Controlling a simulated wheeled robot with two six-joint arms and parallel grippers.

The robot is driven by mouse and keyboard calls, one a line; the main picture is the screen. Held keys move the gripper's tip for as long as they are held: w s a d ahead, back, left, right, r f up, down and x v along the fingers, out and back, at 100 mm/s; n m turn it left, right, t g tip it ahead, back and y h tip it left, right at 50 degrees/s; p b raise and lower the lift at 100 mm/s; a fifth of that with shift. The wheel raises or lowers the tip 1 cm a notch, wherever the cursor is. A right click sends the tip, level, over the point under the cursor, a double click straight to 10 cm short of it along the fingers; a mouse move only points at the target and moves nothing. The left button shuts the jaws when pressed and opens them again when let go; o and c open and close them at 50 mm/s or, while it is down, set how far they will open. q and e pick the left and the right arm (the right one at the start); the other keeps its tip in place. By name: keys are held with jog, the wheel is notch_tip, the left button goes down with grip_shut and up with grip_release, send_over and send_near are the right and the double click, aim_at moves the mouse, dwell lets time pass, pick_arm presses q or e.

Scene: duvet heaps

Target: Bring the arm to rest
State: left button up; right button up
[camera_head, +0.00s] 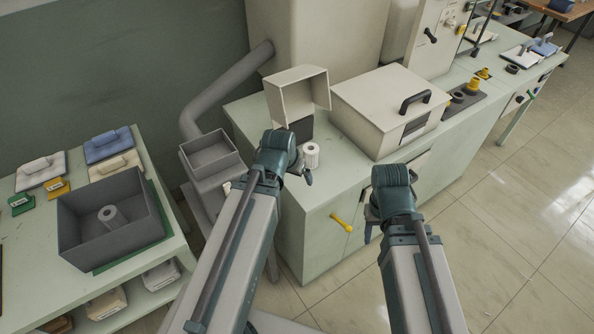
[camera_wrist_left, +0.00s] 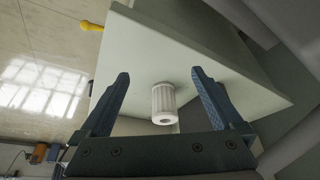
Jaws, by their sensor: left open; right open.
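My left arm reaches in from the left in the head view, and its gripper (camera_head: 306,177) is at the counter's front left edge. In the left wrist view that gripper (camera_wrist_left: 160,76) is open, with its two blue fingers wide apart. A white ribbed cylinder (camera_wrist_left: 163,103) stands on the counter, framed between the fingers and not gripped; it also shows in the head view (camera_head: 312,155), just beyond the gripper. My right arm points forward at the right, and its gripper (camera_head: 370,218) is open, mostly hidden behind its teal wrist.
The pale green counter (camera_head: 325,195) holds an open cream box (camera_head: 297,95) and a large lidded box (camera_head: 390,108). A table at the left carries a dark grey tray (camera_head: 82,235) with a cylinder inside. A grey bin (camera_head: 210,155) stands between them. Floor is clear at right.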

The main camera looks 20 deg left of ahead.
dwell(0.5)
pick_arm(q)
jog(key=s+d+m+g+y, duration=0.1)
jog(key=s+d+m+g, duration=0.2)
jog(key=s+d, duration=0.8)
jog(key=d+g, duration=0.1)
jog(key=d, duration=0.2)
jog(key=shift+d+f+g+y+p, duration=0.15)
jog(key=shift+f+g+y+p, duration=0.2)
jog(key=shift+f+g+y, duration=0.05)
dwell(0.8)
